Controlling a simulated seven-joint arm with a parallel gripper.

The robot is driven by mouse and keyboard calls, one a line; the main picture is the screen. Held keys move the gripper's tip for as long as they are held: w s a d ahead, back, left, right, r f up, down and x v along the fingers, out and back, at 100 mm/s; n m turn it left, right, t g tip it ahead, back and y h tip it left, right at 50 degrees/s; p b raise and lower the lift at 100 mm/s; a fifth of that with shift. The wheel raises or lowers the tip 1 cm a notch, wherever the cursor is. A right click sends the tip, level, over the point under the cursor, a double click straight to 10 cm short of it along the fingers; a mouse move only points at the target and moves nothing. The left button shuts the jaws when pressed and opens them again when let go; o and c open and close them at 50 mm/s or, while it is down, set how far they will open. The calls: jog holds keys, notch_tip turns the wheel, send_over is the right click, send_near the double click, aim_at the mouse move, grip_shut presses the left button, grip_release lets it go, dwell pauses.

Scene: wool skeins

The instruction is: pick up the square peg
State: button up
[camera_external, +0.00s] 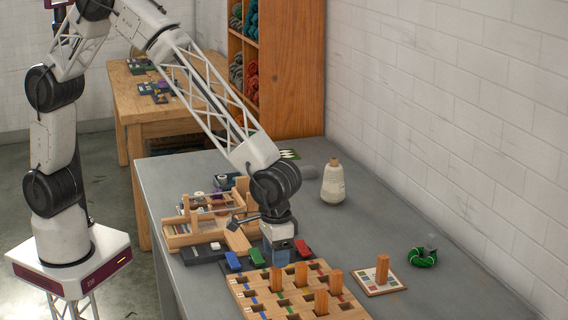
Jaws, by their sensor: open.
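Several upright wooden square pegs stand in a wooden board (262,300) with square holes at the front of the table. They include a left one (279,279), a middle one (301,274), a right one (336,281) and a front one (321,302). I cannot tell which peg the task means. My gripper (276,258) points down at the board's far edge, behind the left peg. It is open; its fingertips are small and hard to make out.
Blue (233,261), green (257,257) and red (302,248) blocks lie behind the board. A wooden frame (205,215) stands at back left. A cream cone (333,183) and a green skein (422,257) lie right. The table's right side is mostly clear.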

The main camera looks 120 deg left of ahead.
aim_at(276, 279)
jog(key=shift+f, duration=1.3)
jog(key=shift+s+f, duration=0.15)
jog(key=shift+f, duration=2.5)
jog(key=c, duration=1)
jog(key=shift+r, duration=0.1)
